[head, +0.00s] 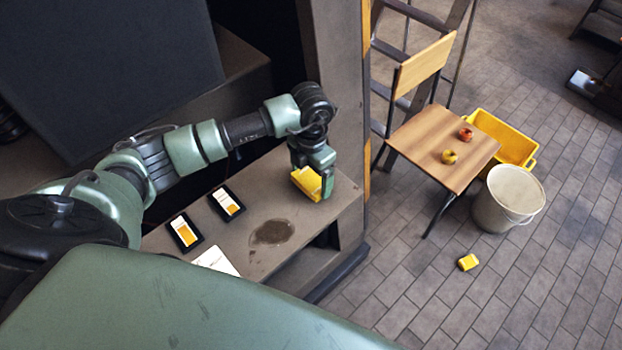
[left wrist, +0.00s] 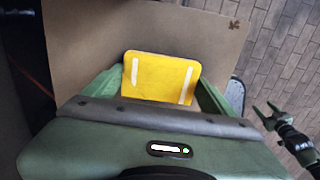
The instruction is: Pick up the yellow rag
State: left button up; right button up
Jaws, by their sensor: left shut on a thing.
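My left gripper (head: 313,182) is shut on the yellow rag (head: 305,181), at the right end of the grey bench top (head: 335,208). In the left wrist view the rag (left wrist: 160,75) is a flat yellow piece with two white stripes, between the green fingers. Whether it touches the bench top I cannot tell. My right gripper (left wrist: 264,112) shows small at the right of the left wrist view, over the floor, with its fingers apart and nothing between them. A second small yellow piece (head: 467,262) lies on the floor.
On the bench are two dark-framed cards (head: 185,232) (head: 227,203), a white sheet (head: 215,261) and a dark stain (head: 272,232). To the right stand a wooden chair (head: 430,145) with two small round items, a yellow crate (head: 505,137) and a pale bucket (head: 508,200). Front right floor is mostly clear.

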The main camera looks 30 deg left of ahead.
aim_at(311, 179)
pick_arm(q)
jog(key=shift+r, duration=0.1)
notch_tip(311, 179, up, 20)
jog(key=b, duration=0.2)
dwell(0.4)
